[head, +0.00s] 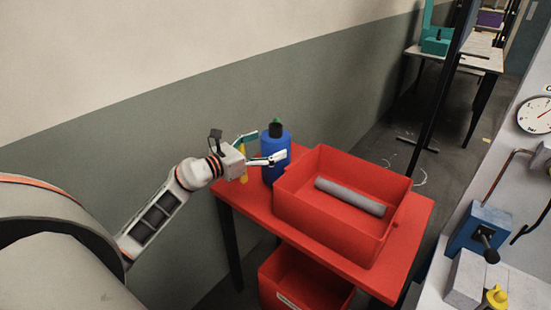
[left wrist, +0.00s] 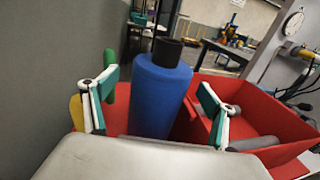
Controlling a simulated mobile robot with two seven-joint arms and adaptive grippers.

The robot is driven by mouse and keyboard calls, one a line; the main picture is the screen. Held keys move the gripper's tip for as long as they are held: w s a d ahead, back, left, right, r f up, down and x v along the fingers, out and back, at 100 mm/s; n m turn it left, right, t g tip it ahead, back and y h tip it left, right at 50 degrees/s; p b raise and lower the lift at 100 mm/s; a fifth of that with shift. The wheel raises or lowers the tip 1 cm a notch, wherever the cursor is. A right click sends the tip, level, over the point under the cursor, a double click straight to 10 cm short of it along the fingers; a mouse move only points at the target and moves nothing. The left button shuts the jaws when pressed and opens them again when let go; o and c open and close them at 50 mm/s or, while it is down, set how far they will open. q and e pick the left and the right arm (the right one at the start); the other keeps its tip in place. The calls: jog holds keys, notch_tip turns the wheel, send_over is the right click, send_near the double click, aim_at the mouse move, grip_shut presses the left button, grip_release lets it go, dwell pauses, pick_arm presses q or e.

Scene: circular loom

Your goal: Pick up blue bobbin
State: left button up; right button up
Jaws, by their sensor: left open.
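The blue bobbin (head: 275,160) stands upright on the red table (head: 241,202), with a dark core showing at its top. In the left wrist view the blue bobbin (left wrist: 160,95) sits between the two fingers. My left gripper (head: 256,149) is open around it, one finger on each side; it also shows in the left wrist view (left wrist: 153,103). I see gaps between the fingers and the bobbin. A green bobbin (left wrist: 109,72) and a yellow one (head: 243,166) stand beside or behind the left finger, partly hidden. My right gripper is out of view.
A red bin (head: 325,222) with a grey roll (head: 350,197) in it stands right of the bobbin. Another red bin (head: 300,290) sits below the table. A wall (head: 120,150) runs close behind. A machine with a gauge (head: 535,115) is at right.

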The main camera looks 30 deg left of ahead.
pick_arm(q)
jog(key=shift+x, duration=1.8)
jog(key=shift+d, duration=0.1)
jog(key=c, duration=2.1)
jog(key=shift+c, duration=0.4)
notch_tip(320, 180, up, 20)
jog(key=p, duration=0.5)
jog(key=shift+r, duration=0.1)
